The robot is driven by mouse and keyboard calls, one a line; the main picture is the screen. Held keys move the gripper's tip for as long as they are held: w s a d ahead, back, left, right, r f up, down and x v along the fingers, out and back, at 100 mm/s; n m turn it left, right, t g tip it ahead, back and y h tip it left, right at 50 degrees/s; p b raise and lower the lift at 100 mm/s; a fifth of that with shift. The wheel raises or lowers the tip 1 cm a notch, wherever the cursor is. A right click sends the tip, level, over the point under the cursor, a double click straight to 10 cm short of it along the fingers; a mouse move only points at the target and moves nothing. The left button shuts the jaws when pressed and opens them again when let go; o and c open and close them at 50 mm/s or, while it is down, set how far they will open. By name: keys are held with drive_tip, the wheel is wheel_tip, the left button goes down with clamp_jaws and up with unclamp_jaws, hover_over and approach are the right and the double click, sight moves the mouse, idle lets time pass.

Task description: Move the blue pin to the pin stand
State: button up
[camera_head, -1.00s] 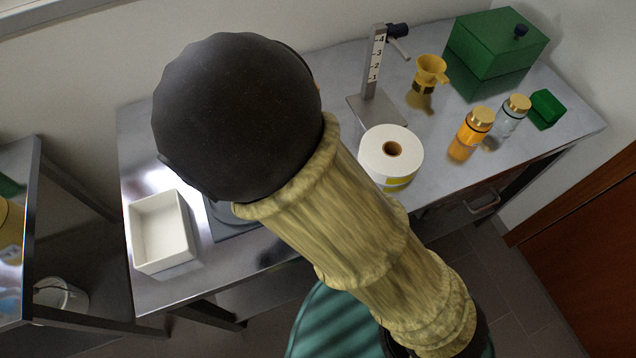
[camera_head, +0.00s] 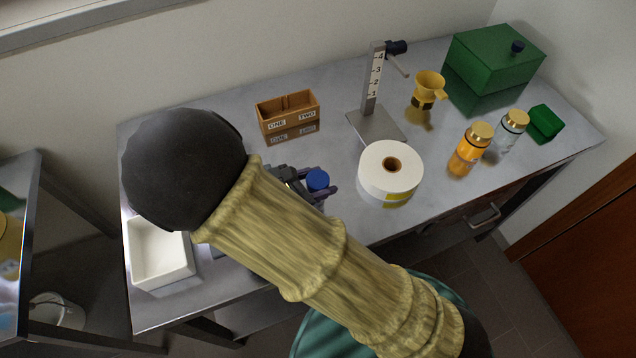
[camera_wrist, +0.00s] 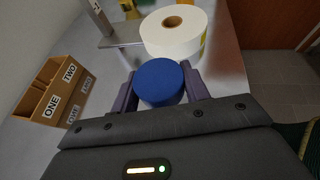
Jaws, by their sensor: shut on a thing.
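The blue pin (camera_head: 318,180) shows its round blue top in the head view, beyond my arm. In the wrist view the blue pin (camera_wrist: 160,82) sits between the two fingers of my gripper (camera_wrist: 158,76), which is shut on it. The pin's lower part is hidden, so I cannot tell how far it is above the bench. In the head view my gripper (camera_head: 316,186) is partly hidden by my arm, left of the white roll. I cannot identify the pin stand for certain; a dark grey plate beside the white tray is almost wholly hidden by my arm.
A brown box (camera_head: 289,117) labelled ONE and TWO stands behind my gripper. A white roll (camera_head: 391,170), numbered upright (camera_head: 374,80), yellow cup (camera_head: 429,86), orange bottle (camera_head: 468,152), clear bottle (camera_head: 511,130) and green boxes are to the right. A white tray (camera_head: 160,262) is at left.

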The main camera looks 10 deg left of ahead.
drive_tip(key=shift+f, duration=0.6)
drive_tip(key=shift+f, duration=0.4)
drive_tip(key=shift+f, duration=0.2)
drive_tip(key=o, duration=1)
drive_tip(key=shift+r, duration=0.1)
drive_tip(key=shift+a+r, duration=0.1)
drive_tip(key=shift+r, duration=0.55)
drive_tip(key=v, duration=1.1)
drive_tip(key=shift+s+a+r+b, duration=0.1)
drive_tip(key=shift+s+a+b, duration=0.05)
drive_tip(key=shift+s+b, duration=0.25)
